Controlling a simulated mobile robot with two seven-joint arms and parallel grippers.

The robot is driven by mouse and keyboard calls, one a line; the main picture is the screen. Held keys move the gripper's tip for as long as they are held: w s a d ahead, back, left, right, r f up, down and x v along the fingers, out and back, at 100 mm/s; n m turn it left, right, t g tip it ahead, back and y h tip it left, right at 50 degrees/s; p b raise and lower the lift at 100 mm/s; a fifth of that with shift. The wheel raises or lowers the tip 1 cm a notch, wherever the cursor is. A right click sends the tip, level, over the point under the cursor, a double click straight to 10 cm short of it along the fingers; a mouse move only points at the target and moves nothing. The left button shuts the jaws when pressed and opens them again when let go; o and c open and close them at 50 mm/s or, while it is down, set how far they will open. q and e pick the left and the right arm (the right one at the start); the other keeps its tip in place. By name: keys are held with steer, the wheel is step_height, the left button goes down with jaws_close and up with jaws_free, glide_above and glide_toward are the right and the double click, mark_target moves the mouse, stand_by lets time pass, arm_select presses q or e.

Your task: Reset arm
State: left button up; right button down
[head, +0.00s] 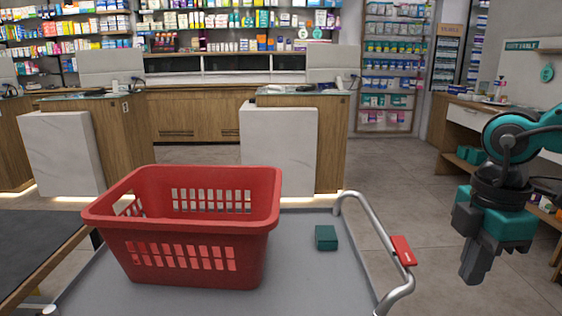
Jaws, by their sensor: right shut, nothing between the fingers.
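My right gripper (475,264) hangs pointing down at the right side of the head view, to the right of the cart's handle. Its dark fingers are together, with nothing between them. The teal and black arm comes in from the right edge. My left gripper is out of the picture.
A grey cart top (300,270) bears an empty-looking red basket (190,255) and a small dark green box (326,238). A metal handle (372,225) with a red grip (403,251) rises at its right. Counters (278,145) and stocked shelves (390,65) stand behind. A dark table (35,245) is at left.

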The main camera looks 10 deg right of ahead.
steer(key=a+f+m+t+y, duration=0.1)
steer(key=a+f+m+t, duration=0.3)
steer(key=f, duration=0.4)
steer(key=s+a+f+m+t+y, duration=0.1)
steer(key=a+f+m+t, duration=0.1)
steer(key=f+m+t, duration=0.45)
steer(key=a+f+m+t+y, duration=0.1)
steer(key=a+f+m+t, duration=0.15)
steer(key=f, duration=0.75)
steer(key=s+a+f+m+g, duration=0.1)
steer(key=s+a+f, duration=0.1)
steer(key=a+f, duration=0.15)
steer(key=s+a+f+g, duration=0.1)
steer(key=s+a+f, duration=0.1)
steer(key=a, duration=0.2)
arm_select(q)
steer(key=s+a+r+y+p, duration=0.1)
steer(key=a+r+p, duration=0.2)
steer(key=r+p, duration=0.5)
steer(key=p, duration=0.4)
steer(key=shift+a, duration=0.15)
arm_select(e)
step_height(320, 180, up, 8)
steer(key=s+d+h, duration=0.1)
steer(key=shift+s+d, duration=0.25)
steer(key=shift+s, duration=0.15)
